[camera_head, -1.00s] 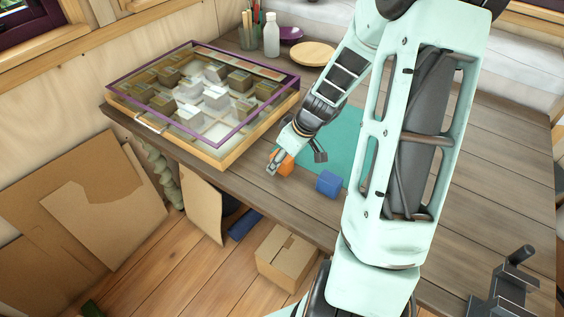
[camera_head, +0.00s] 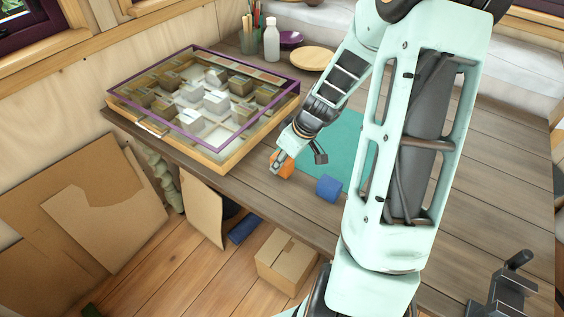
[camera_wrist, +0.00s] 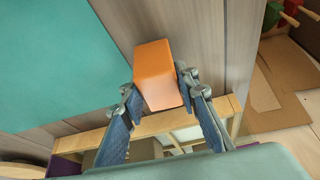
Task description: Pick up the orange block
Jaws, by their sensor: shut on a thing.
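The orange block (camera_head: 285,165) is at the front edge of the table, beside the teal mat. In the wrist view the orange block (camera_wrist: 156,72) stands between the two fingers, with its upper end sticking out beyond them. My gripper (camera_head: 278,163) is shut on it; the fingertips touch its two sides in the wrist view (camera_wrist: 158,91). I cannot tell whether the block touches the table or is slightly above it.
A blue block (camera_head: 328,188) lies just right, near the teal mat (camera_head: 345,140). A purple-rimmed glass-topped case (camera_head: 225,158) stands left. A bottle (camera_head: 271,40) and wooden plate (camera_head: 313,59) are behind. A cardboard box (camera_head: 287,265) is on the floor below.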

